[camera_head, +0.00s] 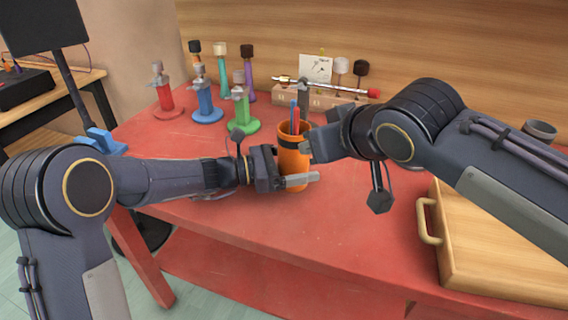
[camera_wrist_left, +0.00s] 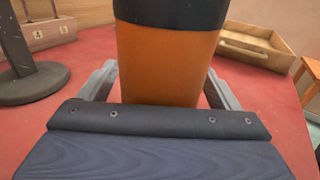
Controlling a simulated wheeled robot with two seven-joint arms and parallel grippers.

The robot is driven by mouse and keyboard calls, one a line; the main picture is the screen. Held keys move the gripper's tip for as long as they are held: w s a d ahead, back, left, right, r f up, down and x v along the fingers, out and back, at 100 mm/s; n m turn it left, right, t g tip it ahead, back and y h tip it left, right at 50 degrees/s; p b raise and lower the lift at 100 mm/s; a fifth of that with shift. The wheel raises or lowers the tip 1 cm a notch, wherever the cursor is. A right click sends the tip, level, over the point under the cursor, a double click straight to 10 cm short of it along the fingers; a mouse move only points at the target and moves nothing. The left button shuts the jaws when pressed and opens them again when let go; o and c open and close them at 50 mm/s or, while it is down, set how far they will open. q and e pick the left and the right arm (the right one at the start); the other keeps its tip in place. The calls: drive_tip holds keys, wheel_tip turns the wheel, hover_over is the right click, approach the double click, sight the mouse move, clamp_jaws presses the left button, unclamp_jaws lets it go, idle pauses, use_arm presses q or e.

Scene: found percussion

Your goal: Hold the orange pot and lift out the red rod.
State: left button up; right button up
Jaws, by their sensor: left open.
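The orange pot (camera_head: 292,160), with a black band near its top, stands upright on the red table. A red rod (camera_head: 296,117) and a blue rod (camera_head: 292,108) stick up from its mouth; their lower parts are hidden inside. My left gripper (camera_head: 291,180) is open low at the pot. In the left wrist view the pot (camera_wrist_left: 165,65) stands between the two fingers; I cannot tell whether they touch it. My right gripper (camera_head: 316,142) is beside the pot's upper right side, near the rods. Its jaw opening is unclear.
Red (camera_head: 165,97), blue (camera_head: 206,104) and green (camera_head: 241,115) stands are left of the pot, with more behind. A wooden rack (camera_head: 330,102) holding a silver rod is at the back. A wooden case (camera_head: 490,240) lies at right. The table front is clear.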

use_arm(q)
drive_tip(key=shift+d, duration=0.2)
drive_tip(key=c, duration=1.2)
drive_tip(key=shift+o, duration=0.2)
idle(0.3)
